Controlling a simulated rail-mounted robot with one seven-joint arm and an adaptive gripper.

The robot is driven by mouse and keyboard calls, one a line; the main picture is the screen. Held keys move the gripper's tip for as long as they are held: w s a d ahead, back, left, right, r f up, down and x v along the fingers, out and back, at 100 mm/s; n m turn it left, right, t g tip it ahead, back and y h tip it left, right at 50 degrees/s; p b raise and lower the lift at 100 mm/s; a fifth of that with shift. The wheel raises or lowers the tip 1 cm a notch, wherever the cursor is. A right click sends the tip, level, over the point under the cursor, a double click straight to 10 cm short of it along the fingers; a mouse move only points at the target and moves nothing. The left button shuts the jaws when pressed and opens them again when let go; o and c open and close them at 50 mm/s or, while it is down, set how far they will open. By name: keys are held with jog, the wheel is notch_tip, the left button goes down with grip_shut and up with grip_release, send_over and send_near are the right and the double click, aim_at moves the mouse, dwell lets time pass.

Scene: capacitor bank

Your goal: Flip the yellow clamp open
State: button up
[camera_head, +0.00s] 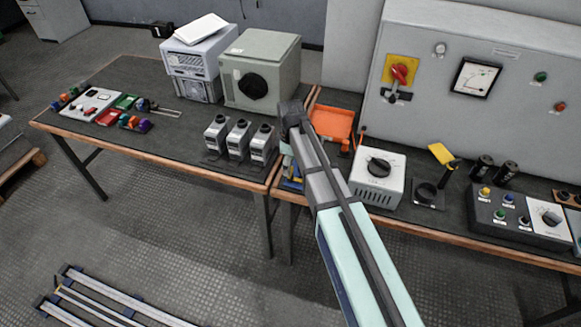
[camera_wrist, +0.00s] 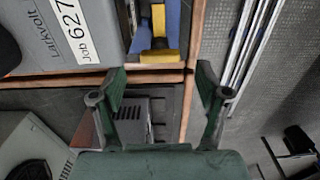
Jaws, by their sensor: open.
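In the head view, a yellow flat piece (camera_head: 440,153) stands tilted on a dark post on the right bench, next to a black round part on a square base (camera_head: 428,194). In the wrist view, a yellow piece (camera_wrist: 160,56) joins a blue part at a wooden bench edge. A small blue and yellow patch (camera_head: 291,178) beside my arm in the head view may be the same. I cannot tell which yellow piece is the clamp. My gripper (camera_wrist: 160,82) is open and empty, with the blue and yellow piece beyond its fingertips. My arm hides part of the bench.
A grey dial box (camera_head: 376,178) and an orange tray (camera_head: 333,122) sit beside my arm. Three grey units (camera_head: 239,138) stand on the left bench. A button box (camera_head: 520,215) is at right. A labelled grey block (camera_wrist: 60,35) lies left of the yellow piece.

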aim_at(296, 177)
jog(key=shift+f, duration=1.55)
jog(key=c, duration=1.2)
jog(key=shift+o, duration=0.2)
jog(key=shift+m, duration=0.3)
jog(key=m, duration=0.8)
jog(key=shift+m, duration=0.4)
jog(key=m, duration=0.4)
jog(key=shift+m+b, duration=0.3)
jog(key=shift+m, duration=1.9)
